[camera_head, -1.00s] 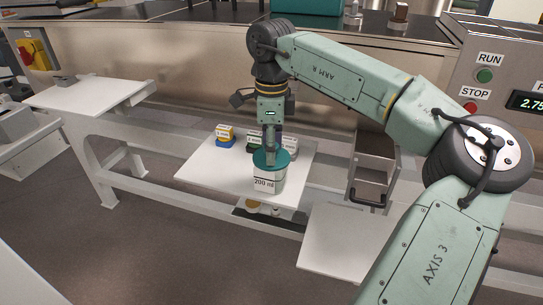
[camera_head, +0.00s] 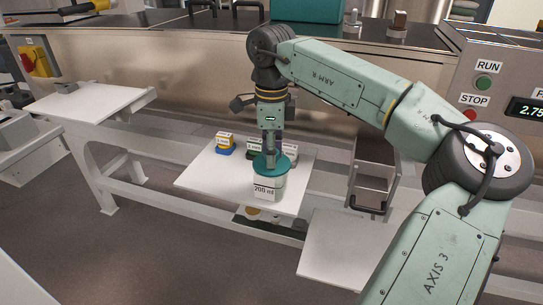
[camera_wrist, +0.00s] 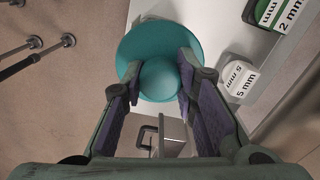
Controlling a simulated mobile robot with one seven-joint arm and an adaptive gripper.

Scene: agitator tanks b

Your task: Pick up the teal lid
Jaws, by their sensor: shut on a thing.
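The teal lid (camera_head: 284,164) is a round disc with a raised round knob, at the top of a white container marked 200 ml (camera_head: 267,189). My gripper (camera_head: 270,153) points down from above and is shut on the knob. In the wrist view, the two finger pads (camera_wrist: 158,88) sit on either side of the knob, and the lid's disc (camera_wrist: 150,45) spreads beyond them. I cannot tell whether the lid still touches the container's rim. The container stands on a white board (camera_head: 210,177).
A yellow-and-blue block (camera_head: 225,144) stands left behind the container, and several labelled blocks (camera_wrist: 238,78) stand close behind it. A grey open bin (camera_head: 374,184) is to the right. Another white board (camera_head: 340,245) in front right is bare.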

